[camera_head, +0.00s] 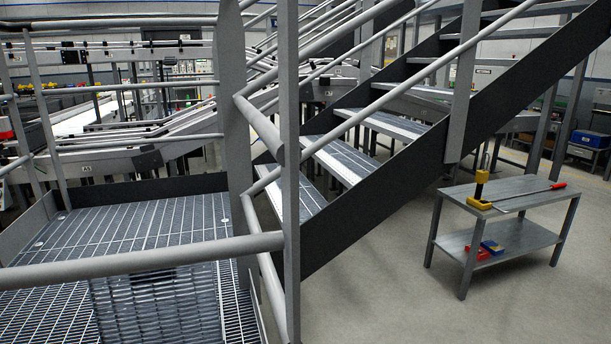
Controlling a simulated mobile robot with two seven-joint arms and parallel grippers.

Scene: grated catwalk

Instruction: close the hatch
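A grated panel (150,312) stands out from the catwalk floor at the lower left, behind the near handrail. It looks like the hatch, raised on edge, but the rail crosses in front of its top and the frame cuts off its bottom. I cannot tell its exact angle. A small dark part shows near its upper edge. Flat catwalk grating (130,222) lies beyond it, and more grating shows on both sides. Neither of my grippers is in view.
A grey handrail (150,257) crosses the front left, joined to an upright post (290,160). Stairs (345,160) rise to the right. A metal table (510,192) with a yellow tool stands on open floor at the right. Conveyors fill the back.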

